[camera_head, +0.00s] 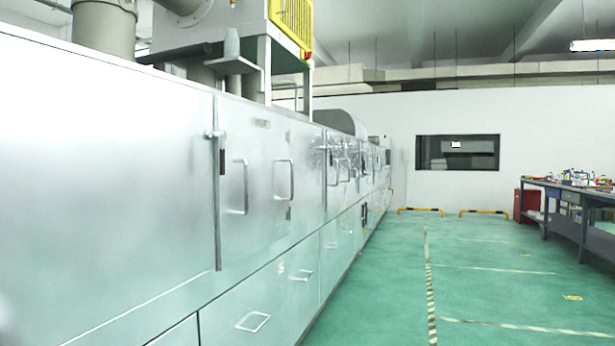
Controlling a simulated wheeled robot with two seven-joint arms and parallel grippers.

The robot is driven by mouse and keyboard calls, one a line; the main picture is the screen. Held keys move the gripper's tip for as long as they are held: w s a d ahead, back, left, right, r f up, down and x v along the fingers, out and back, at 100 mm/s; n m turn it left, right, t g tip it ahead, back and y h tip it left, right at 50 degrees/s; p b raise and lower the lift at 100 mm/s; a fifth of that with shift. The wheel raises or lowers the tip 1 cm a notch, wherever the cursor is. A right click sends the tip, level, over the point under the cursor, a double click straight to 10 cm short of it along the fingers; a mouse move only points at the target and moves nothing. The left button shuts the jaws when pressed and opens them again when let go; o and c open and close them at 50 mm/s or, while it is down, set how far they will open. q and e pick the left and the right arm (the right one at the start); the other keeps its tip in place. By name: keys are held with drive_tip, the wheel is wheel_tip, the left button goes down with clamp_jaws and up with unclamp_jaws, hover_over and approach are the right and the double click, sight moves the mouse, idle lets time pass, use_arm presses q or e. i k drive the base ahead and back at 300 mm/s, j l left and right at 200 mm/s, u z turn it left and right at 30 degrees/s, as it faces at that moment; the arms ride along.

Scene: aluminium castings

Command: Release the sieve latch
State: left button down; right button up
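A long silvery metal machine housing (110,170) runs along my left side and back into the room. A latch with a dark handle (222,160) sits at the upper edge of a panel seam. A door with two upright bar handles stands just right of it; one handle (240,187) is near the latch and the other handle (285,180) is further right. I cannot tell whether the latch is fastened. No part is clearly recognisable as a sieve. Neither of my grippers is in view.
Lower panels carry bar handles, one at the bottom (253,322). The green floor (400,290) to the right is open, with striped marking lines. A workbench (570,195) with small items stands at the far right. Yellow-black floor barriers (484,212) stand by the back wall.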

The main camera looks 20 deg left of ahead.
sight(208, 135)
drive_tip(key=i+l+u, duration=0.15)
drive_tip(key=i, duration=0.45)
drive_tip(key=i+u, duration=0.15)
drive_tip(key=i, duration=0.4)
drive_tip(key=i+l+u, duration=0.1)
drive_tip(key=i+u, duration=0.2)
drive_tip(key=u, duration=0.15)
drive_tip(key=i+l+u, duration=0.25)
drive_tip(key=u, duration=0.2)
drive_tip(key=i+l+u, duration=0.25)
drive_tip(key=u, duration=0.2)
drive_tip(key=i+l+u, duration=0.15)
drive_tip(key=l+u, duration=0.3)
drive_tip(key=i+l+u, duration=0.1)
drive_tip(key=l+u, duration=0.8)
